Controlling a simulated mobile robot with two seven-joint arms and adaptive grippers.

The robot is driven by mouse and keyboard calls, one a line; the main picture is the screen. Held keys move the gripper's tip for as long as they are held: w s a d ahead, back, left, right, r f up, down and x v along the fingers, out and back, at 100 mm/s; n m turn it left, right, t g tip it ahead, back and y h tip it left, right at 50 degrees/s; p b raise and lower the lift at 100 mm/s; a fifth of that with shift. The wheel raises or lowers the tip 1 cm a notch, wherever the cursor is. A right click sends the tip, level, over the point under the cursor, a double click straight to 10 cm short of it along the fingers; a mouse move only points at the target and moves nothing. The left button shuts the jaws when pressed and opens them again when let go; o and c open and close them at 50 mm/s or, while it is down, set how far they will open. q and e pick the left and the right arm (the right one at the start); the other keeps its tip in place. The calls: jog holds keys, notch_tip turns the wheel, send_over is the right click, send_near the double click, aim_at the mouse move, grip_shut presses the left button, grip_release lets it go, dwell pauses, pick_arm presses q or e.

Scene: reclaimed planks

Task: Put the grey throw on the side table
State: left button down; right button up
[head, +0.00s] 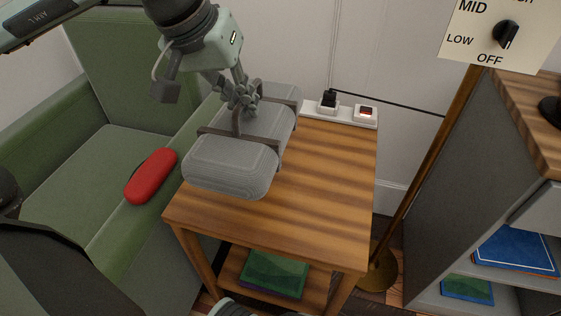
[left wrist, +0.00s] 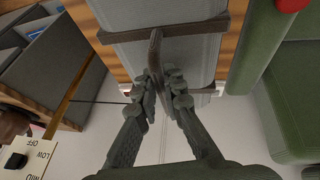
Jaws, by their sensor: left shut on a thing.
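The grey throw (head: 232,165) is a rolled bundle with dark straps and a strap handle. It is at the left side of the wooden side table (head: 325,190), over the tabletop and partly past its left edge. I cannot tell whether it touches the top. My left gripper (head: 240,106) is above the throw, shut on its handle. In the left wrist view the fingers (left wrist: 158,92) close on the dark handle, with the grey throw (left wrist: 190,55) beyond them. My right gripper is not clearly seen; only a small part of an arm shows at the bottom edge.
A green armchair (head: 110,150) with a red case (head: 151,176) on its arm stands left of the table. A power strip (head: 340,112) lies at the table's back edge. A lamp pole (head: 430,165) and grey shelf unit (head: 450,165) stand right. The tabletop's right part is clear.

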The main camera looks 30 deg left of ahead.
pick_arm(q)
jog(key=w+d+f+p, duration=0.2)
jog(key=w+d+f, duration=0.4)
jog(key=d+f, duration=0.3)
jog(key=shift+d+x, duration=0.2)
jog(key=shift+x, duration=0.85)
pick_arm(e)
jog(key=x, duration=0.2)
jog(key=a+x, duration=0.1)
jog(key=x, duration=0.1)
jog(key=shift+f, duration=0.3)
pick_arm(q)
jog(key=shift+s+f, duration=0.1)
pick_arm(e)
jog(key=shift+d, duration=0.1)
pick_arm(q)
jog(key=c, duration=1.6)
grip_release()
jog(key=shift+c, duration=0.2)
pick_arm(e)
jog(key=shift+r, duration=0.5)
jog(key=shift+f, duration=0.1)
